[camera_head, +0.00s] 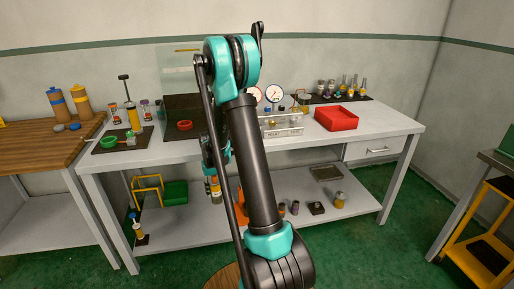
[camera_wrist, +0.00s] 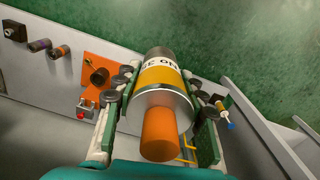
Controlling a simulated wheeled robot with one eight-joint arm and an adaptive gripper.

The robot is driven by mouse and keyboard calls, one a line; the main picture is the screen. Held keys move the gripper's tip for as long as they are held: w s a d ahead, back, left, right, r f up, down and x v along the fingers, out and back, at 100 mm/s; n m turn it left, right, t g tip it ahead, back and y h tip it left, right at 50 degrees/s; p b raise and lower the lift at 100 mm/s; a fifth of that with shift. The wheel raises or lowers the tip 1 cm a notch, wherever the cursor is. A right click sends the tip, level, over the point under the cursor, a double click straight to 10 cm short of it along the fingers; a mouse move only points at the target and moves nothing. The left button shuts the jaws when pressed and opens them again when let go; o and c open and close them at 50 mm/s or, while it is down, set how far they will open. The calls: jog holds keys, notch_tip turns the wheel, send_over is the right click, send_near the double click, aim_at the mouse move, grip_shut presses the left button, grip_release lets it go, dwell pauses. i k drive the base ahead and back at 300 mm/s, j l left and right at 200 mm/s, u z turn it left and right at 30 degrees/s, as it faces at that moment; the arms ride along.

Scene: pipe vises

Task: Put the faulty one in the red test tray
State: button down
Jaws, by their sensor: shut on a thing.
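My gripper (camera_wrist: 161,90) is shut around a silver cylinder (camera_wrist: 152,102) with a yellow band, partly readable dark lettering and an orange end. The cylinder lies between the two fingers and fills the middle of the wrist view. In the head view the cylinder (camera_head: 215,191) shows small beside my arm, in front of the bench and above its lower shelf; my arm hides most of the gripper. The red test tray (camera_head: 336,119) sits on the bench top to the right, and no object shows inside it. I cannot tell a fault from the cylinder's look.
Gauges (camera_head: 274,94) and a labelled pale rack (camera_head: 283,130) stand left of the tray. A dark mat (camera_head: 316,99) with several bottles lies behind it. The lower shelf (camera_head: 345,202) holds several small parts and an orange plate (camera_wrist: 104,72). The bench top right of the tray is clear.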

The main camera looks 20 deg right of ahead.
aim_at(336, 117)
jog(key=z, duration=0.95)
